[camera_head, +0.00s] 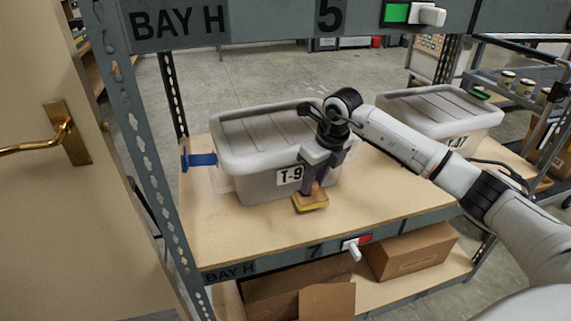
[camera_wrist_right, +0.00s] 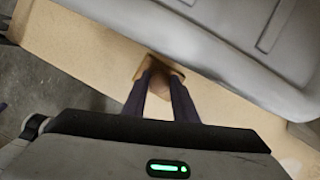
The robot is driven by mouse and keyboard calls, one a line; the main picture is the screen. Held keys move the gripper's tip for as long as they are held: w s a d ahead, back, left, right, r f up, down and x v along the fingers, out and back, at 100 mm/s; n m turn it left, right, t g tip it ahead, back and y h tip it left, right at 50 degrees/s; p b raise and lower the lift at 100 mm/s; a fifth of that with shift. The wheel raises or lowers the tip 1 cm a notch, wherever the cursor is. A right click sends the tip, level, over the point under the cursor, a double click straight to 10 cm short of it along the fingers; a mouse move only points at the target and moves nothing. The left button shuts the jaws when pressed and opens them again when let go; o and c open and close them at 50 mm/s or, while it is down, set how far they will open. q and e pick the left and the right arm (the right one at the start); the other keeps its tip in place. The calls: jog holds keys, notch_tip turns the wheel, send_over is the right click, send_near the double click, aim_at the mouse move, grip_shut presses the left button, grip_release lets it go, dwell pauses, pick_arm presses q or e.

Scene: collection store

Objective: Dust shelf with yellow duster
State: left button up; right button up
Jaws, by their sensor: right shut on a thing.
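The yellow duster (camera_head: 311,203) has a wooden block with a yellow underside. It is at or just above the shelf board (camera_head: 230,232), in front of the grey lidded bin T-9 (camera_head: 250,183); I cannot tell whether it touches the wood. My right gripper (camera_head: 314,184) is shut on the duster's handle from above. In the right wrist view the gripper fingers (camera_wrist_right: 162,95) close around the brown handle, and the duster (camera_wrist_right: 153,64) is partly hidden behind them. My left gripper is not in view.
A second grey lidded bin (camera_head: 440,113) stands on the right of the shelf. A blue item (camera_head: 200,159) sticks out at the left. Perforated uprights (camera_head: 135,130) flank the shelf. A cardboard box (camera_head: 410,250) sits below. The front left of the board is clear.

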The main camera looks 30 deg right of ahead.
notch_tip(320, 180, up, 2)
jog(key=shift+r+p, duration=0.1)
jog(key=shift+p, duration=0.5)
jog(key=shift+r+p, duration=0.55)
jog(key=shift+r, duration=0.15)
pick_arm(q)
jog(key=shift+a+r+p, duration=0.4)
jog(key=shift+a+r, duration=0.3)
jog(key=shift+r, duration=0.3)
pick_arm(e)
jog(key=shift+r, duration=0.55)
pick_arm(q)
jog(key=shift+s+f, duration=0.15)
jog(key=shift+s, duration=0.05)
